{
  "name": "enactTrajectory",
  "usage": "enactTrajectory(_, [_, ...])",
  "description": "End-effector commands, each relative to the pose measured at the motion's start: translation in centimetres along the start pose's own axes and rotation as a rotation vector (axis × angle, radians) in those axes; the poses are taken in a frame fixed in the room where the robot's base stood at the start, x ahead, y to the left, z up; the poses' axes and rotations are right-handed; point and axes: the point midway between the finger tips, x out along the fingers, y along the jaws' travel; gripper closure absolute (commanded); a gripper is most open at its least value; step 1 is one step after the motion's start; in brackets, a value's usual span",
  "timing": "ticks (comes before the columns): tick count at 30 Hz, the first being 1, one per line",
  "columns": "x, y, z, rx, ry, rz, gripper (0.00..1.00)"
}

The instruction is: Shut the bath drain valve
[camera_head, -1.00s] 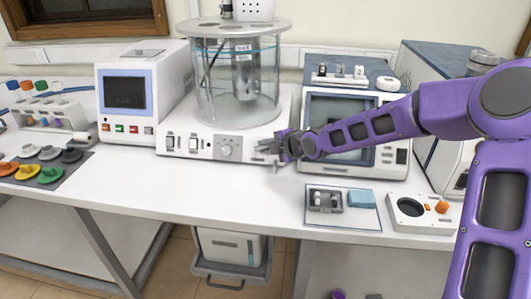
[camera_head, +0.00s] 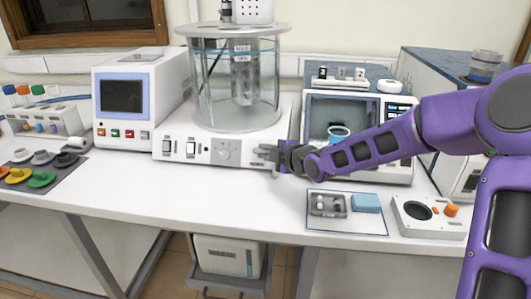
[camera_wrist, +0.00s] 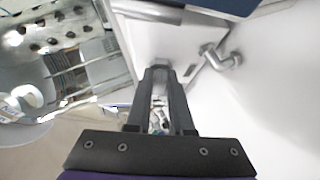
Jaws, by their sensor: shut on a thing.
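The bath is a clear glass cylinder (camera_head: 238,85) under a round lid, on a white base (camera_head: 205,148) with switches and a knob, in the middle of the table. My gripper (camera_head: 262,153) is at the right end of the base's front, low above the table. In the wrist view its two dark fingers (camera_wrist: 160,72) are close together on a small grey piece (camera_wrist: 161,79), which appears to be the drain valve's handle. The fingers cover most of it, so its angle cannot be told.
A white cabinet oven (camera_head: 400,165) stands close right of the gripper. A metal bent fitting (camera_wrist: 222,58) shows right of the fingers in the wrist view. A screen unit (camera_head: 123,97) stands left of the bath. A tray mat (camera_head: 345,226) lies front right. The front middle tabletop is clear.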

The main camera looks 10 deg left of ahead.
Motion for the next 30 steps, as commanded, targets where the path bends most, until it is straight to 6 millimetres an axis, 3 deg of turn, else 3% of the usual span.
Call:
enactTrajectory(2, [0.0,0.0,-0.1,0.002,0.002,0.001,1.00])
enactTrajectory(3, [0.0,0.0,-0.1,0.002,0.002,0.001,0.78])
enactTrajectory(8, [0.0,0.0,-0.1,0.001,0.001,0.001,0.50])
enactTrajectory(20, [-0.8,0.1,0.0,0.000,-0.001,0.000,0.50])
enactTrajectory(23, [-2.3,0.2,0.0,-0.002,-0.003,-0.001,0.50])
enactTrajectory(30, [-7.9,0.4,0.1,-0.001,-0.006,0.000,0.50])
